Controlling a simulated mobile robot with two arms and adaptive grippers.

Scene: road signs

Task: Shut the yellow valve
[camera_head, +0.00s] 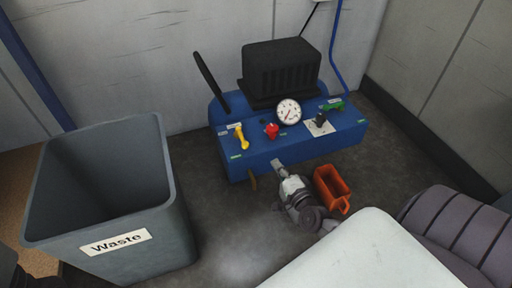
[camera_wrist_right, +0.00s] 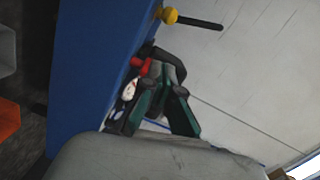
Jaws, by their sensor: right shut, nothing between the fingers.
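The yellow valve (camera_head: 241,137) is a yellow lever handle on the left part of the blue machine's (camera_head: 262,157) sloping front. It points toward the front edge. A yellow rounded part, seemingly the valve's handle (camera_wrist_right: 169,16), shows at the top of the right wrist view. My right gripper (camera_head: 278,164) is shut and empty, in front of the blue machine, below and to the right of the yellow valve and apart from it. Its dark fingers (camera_wrist_right: 163,65) show in the wrist view.
A red knob (camera_head: 272,131), a gauge (camera_head: 288,112), a black knob (camera_head: 321,119) and a green valve (camera_head: 334,105) share the panel. A grey waste bin (camera_head: 180,215) stands at left. An orange container (camera_head: 331,187) is right of my right gripper. Bare floor lies between bin and gripper.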

